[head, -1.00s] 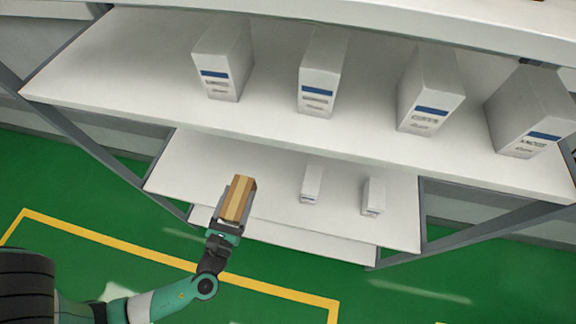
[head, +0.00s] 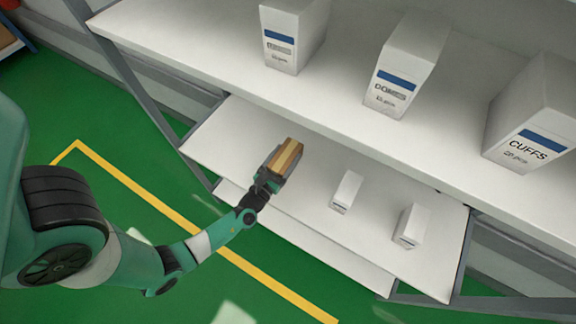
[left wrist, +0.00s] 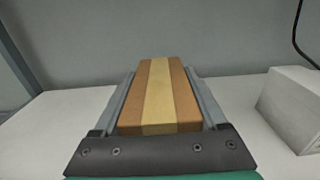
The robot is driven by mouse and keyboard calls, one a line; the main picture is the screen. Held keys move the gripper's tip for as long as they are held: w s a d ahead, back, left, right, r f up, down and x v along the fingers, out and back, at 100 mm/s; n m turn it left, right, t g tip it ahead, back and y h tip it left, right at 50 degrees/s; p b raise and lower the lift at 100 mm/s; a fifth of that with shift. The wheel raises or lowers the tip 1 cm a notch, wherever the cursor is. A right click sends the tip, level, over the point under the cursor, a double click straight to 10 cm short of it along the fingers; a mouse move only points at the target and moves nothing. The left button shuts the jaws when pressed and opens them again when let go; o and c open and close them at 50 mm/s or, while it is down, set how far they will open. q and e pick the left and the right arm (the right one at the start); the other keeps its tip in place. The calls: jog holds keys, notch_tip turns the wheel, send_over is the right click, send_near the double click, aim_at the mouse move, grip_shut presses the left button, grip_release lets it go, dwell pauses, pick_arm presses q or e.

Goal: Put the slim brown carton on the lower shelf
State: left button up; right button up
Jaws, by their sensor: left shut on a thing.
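The slim brown carton (head: 287,156) has a paler tan stripe along its length. My left gripper (head: 276,171) is shut on it, with a finger along each side, as the left wrist view also shows the carton (left wrist: 158,95) between the fingers. In the head view the carton appears over the left part of the lower shelf (head: 235,130). I cannot tell whether its underside touches the shelf. My right gripper is not in view.
Two small white boxes, one nearer (head: 346,191) and one farther right (head: 410,226), stand on the lower shelf right of the carton. Large white boxes (head: 405,62) stand on the upper shelf (head: 210,50), whose front edge is above. The lower shelf's left part is clear.

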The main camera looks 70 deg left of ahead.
aim_at(287, 160)
pick_arm(q)
jog(key=shift+w+a+f, duration=0.25)
jog(key=shift+a+f, duration=0.1)
jog(key=shift+f, duration=0.35)
jog(key=shift+w+a, duration=0.1)
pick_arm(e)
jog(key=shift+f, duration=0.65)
pick_arm(q)
jog(key=shift+w+a+f+b, duration=0.15)
jog(key=shift+f+b, duration=0.8)
jog(key=shift+f, duration=0.1)
jog(key=shift+w+a+f+b, duration=0.1)
jog(key=shift+f+b, duration=0.85)
jog(key=shift+f, duration=0.1)
jog(key=o, duration=1.4)
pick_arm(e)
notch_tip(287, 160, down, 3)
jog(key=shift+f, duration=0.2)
pick_arm(q)
jog(key=shift+r, duration=0.15)
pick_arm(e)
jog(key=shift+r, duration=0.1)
